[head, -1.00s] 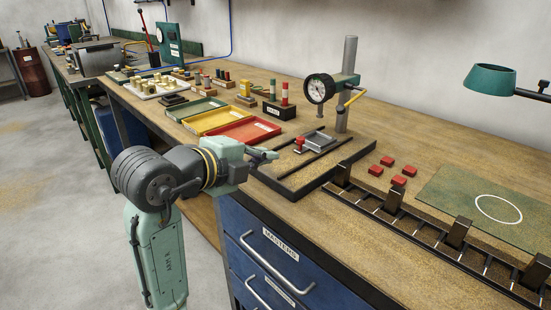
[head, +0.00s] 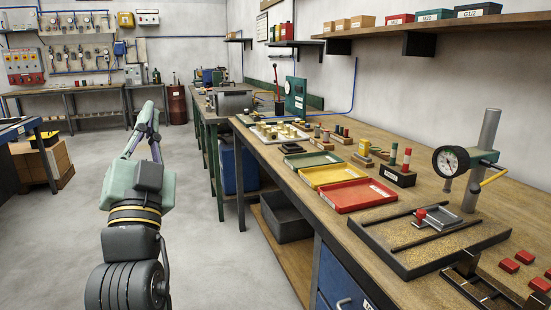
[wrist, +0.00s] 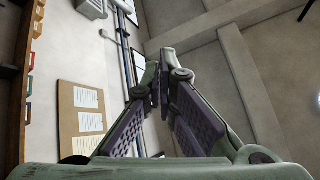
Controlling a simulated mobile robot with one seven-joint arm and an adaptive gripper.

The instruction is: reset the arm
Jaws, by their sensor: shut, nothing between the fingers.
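My gripper (head: 148,112) shows at the left of the head view, raised above the open floor and clear of the workbench. It points away from the camera and upward. In the wrist view its two ribbed fingers (wrist: 163,92) come together at the tips, with nothing held between them. Behind the fingers, the wrist view shows the wall with pinned papers and the ceiling.
The workbench (head: 330,215) runs along the right, with green, yellow and red trays (head: 358,196), a dial gauge stand (head: 480,160) and small parts. A brown carton (head: 45,165) stands at the far left. The grey floor (head: 215,265) between is clear.

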